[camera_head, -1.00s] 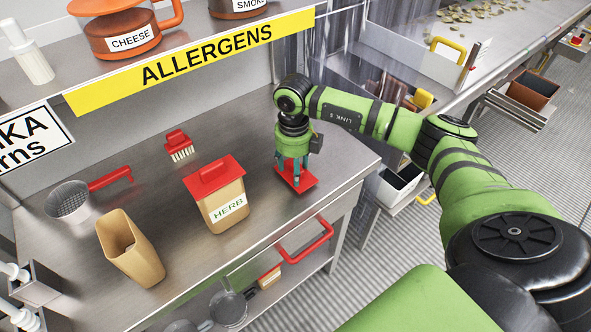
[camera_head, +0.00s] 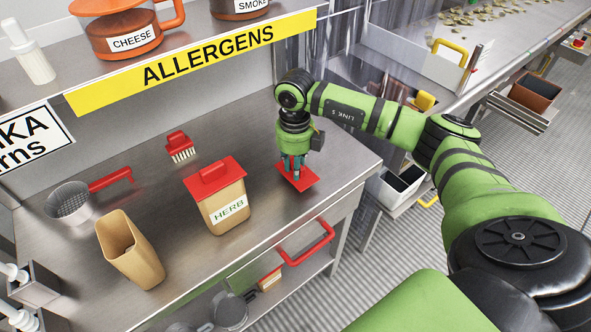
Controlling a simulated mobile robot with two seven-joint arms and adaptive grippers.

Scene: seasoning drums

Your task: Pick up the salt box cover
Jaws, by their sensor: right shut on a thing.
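A flat red cover (camera_head: 306,182) lies at the right end of the steel counter, and I take it as the salt box cover. My right gripper (camera_head: 294,174) points down over it, its fingers shut on the middle of the cover. The fingers hide the part they hold. The cover looks low at the counter top; I cannot tell whether it touches. An open tan box (camera_head: 131,252) without a cover stands at the front left; no label shows on it. My left gripper is not in view.
A tan HERB box (camera_head: 226,207) with a red cover stands left of my right gripper. A red brush (camera_head: 179,146) and a sieve (camera_head: 70,203) with a red handle lie farther left. A shelf with a yellow ALLERGENS sign (camera_head: 205,58) overhangs the back.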

